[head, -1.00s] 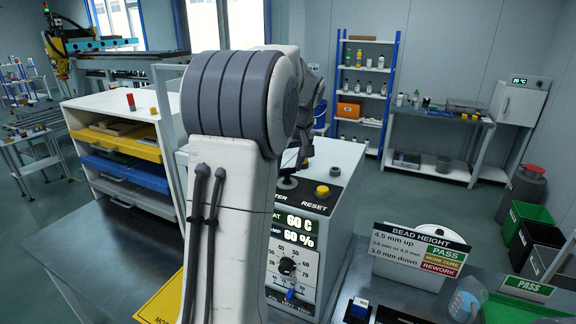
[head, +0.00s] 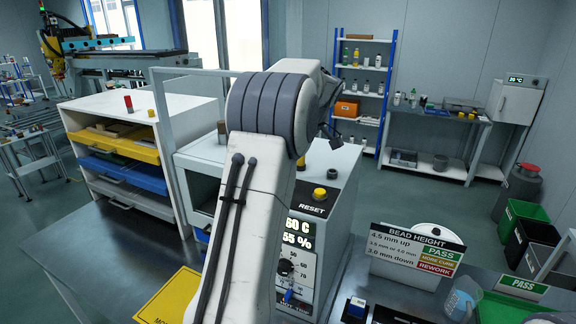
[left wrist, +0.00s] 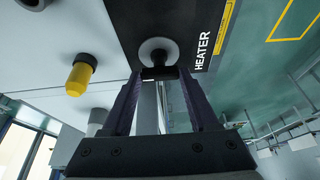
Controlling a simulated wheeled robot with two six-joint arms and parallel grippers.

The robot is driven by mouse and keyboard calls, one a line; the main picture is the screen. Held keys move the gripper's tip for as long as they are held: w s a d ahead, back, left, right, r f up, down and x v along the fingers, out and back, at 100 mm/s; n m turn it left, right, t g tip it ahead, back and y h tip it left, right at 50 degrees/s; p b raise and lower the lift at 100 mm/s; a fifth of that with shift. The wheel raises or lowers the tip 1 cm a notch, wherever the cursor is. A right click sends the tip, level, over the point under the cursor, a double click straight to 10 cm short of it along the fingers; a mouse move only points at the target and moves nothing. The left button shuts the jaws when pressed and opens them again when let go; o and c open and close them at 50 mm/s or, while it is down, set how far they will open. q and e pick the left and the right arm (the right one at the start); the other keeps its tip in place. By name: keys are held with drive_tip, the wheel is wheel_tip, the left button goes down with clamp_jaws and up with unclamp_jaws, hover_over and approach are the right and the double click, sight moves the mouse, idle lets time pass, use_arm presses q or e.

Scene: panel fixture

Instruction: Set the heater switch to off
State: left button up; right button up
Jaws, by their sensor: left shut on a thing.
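The heater switch (left wrist: 158,52) shows in the left wrist view as a dark lever on a round pale base, set in a black panel strip beside the word HEATER. My left gripper (left wrist: 158,80) is shut on its lever, with one finger on each side. Which way the lever is set cannot be told. In the head view my left arm hides the switch and the gripper. The machine's front panel (head: 309,262) shows there to the right of the arm, with a display (head: 299,235) reading 60 C and 55 %. My right gripper is in neither view.
A yellow RESET button (head: 319,194) sits on the machine's top. A yellow-tipped post (left wrist: 80,75) stands near the gripper. A dial (head: 285,267) and blue lever (head: 289,296) are on the front. A BEAD HEIGHT sign (head: 417,250) stands right; a drawer rack (head: 190,110) stands left.

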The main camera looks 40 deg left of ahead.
use_arm(q)
drive_tip(key=shift+w, duration=0.1)
idle(0.3)
drive_tip(key=o, duration=1.4)
drive_tip(key=v, duration=1)
drive_tip(key=shift+d+r+b, duration=0.15)
drive_tip(key=shift+r+b, duration=0.1)
drive_tip(key=shift+b, duration=0.05)
